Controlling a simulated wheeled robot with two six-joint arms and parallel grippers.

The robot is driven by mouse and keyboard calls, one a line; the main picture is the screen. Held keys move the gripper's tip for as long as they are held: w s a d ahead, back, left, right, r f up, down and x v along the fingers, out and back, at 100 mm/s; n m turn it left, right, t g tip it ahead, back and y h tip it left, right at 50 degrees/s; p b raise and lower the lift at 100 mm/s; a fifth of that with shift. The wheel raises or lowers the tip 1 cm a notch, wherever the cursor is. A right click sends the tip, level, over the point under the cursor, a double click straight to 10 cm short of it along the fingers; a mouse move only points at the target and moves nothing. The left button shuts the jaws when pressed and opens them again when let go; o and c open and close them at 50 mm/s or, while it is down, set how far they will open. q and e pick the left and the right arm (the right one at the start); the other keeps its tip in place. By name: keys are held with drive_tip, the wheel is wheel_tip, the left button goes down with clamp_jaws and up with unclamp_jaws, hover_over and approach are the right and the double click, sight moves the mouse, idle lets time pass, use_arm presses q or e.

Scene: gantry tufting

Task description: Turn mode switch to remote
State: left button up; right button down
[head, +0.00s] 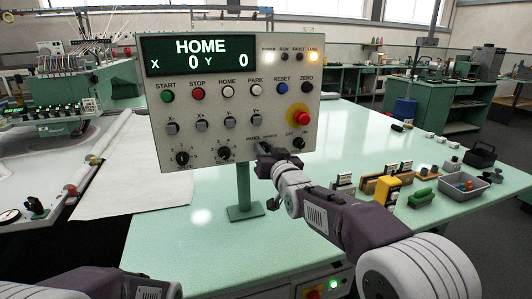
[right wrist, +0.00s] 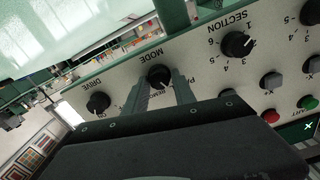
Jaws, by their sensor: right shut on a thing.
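The mode switch is a small black knob on the grey control panel (head: 330,120). In the right wrist view the mode switch (right wrist: 159,75) sits between my right gripper's fingertips (right wrist: 160,84), beside the lettering MODE and REMOTE. The jaws are shut on it. In the head view my right gripper (head: 264,150) reaches the panel's lower edge from the right and covers the knob. Which way its pointer faces is hard to tell. My left arm shows at the bottom left; its gripper is out of frame.
The display (head: 197,54) reads HOME, X 0, Y 0. The drive knob (right wrist: 97,103) and section knob (right wrist: 236,44) flank the mode switch. A red emergency button (head: 299,115) is above right. Small parts and a grey tray (head: 466,189) lie on the green table (head: 370,130).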

drive_tip(key=m+b, duration=0.1)
drive_tip(key=m, duration=0.5)
drive_tip(key=shift+f, duration=0.1)
drive_tip(key=m+b, duration=0.1)
drive_tip(key=m, duration=0.4)
drive_tip(key=shift+d, duration=0.1)
drive_tip(key=shift+m, duration=0.5)
drive_tip(key=c, duration=1.1)
unclamp_jaws()
drive_tip(key=shift+o, duration=0.2)
drive_tip(key=v, duration=0.9)
